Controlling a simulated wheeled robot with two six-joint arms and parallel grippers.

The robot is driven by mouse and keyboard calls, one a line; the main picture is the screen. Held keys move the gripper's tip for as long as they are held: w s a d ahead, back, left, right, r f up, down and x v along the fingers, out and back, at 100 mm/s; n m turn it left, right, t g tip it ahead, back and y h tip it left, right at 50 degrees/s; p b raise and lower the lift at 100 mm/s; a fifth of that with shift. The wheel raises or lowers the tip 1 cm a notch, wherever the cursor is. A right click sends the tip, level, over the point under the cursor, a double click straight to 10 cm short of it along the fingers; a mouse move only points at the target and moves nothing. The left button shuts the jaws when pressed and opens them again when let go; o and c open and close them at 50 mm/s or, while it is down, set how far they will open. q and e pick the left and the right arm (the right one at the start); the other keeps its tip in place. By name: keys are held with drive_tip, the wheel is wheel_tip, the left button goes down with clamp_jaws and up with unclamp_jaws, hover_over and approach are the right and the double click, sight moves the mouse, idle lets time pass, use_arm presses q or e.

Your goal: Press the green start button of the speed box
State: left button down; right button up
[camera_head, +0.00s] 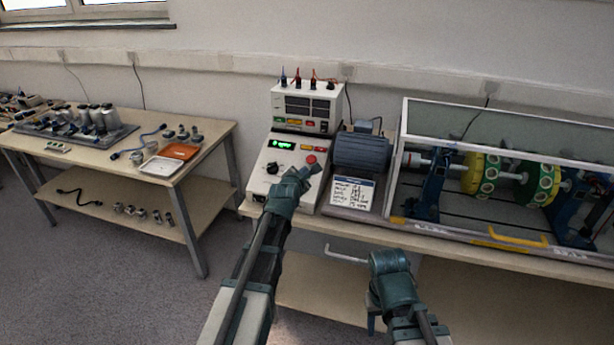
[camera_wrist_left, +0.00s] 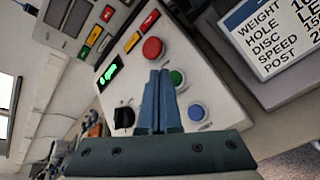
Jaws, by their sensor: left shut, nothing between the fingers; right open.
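The speed box (camera_head: 262,178) is a white sloped panel on the bench, with a lit green display (camera_head: 281,144), a black knob (camera_head: 272,168) and a red mushroom button (camera_head: 311,159). In the left wrist view the green button (camera_wrist_left: 177,78) sits below the red button (camera_wrist_left: 152,49) and above a blue button (camera_wrist_left: 197,112). My left gripper (camera_head: 300,176) is shut and empty over the panel; its fingers (camera_wrist_left: 158,80) show just beside the green button. I cannot tell whether they touch the panel. In the head view the gripper hides the green button. My right gripper (camera_head: 374,322) is low in front of the bench; its fingers are mostly hidden.
A meter box (camera_head: 306,106) stands behind the panel. A blue motor (camera_head: 361,152), a label card (camera_head: 352,192) and a glass-covered rotor rig (camera_head: 500,180) are to the right. A side table (camera_head: 215,140) with parts and trays is at left.

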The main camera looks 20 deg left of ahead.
use_arm(q)
drive_tip(key=shift+f, duration=0.1)
drive_tip(key=shift+w+f+b, duration=0.15)
drive_tip(key=shift+f+b, duration=0.1)
drive_tip(key=shift+b, duration=0.15)
drive_tip(key=shift+w+f+b, duration=0.2)
drive_tip(key=shift+f+b, duration=0.2)
idle(0.7)
drive_tip(key=shift+s+r, duration=0.1)
drive_tip(key=shift+r, duration=0.1)
drive_tip(key=shift+s+r+p, duration=0.25)
drive_tip(key=shift+r+p, duration=0.3)
drive_tip(key=shift+p, duration=0.25)
drive_tip(key=r+p, duration=0.1)
drive_tip(key=s+r+p, duration=0.1)
drive_tip(key=r+p, duration=0.1)
drive_tip(key=s+r+p, duration=0.1)
drive_tip(key=shift+s+r, duration=0.1)
drive_tip(key=shift+r, duration=0.2)
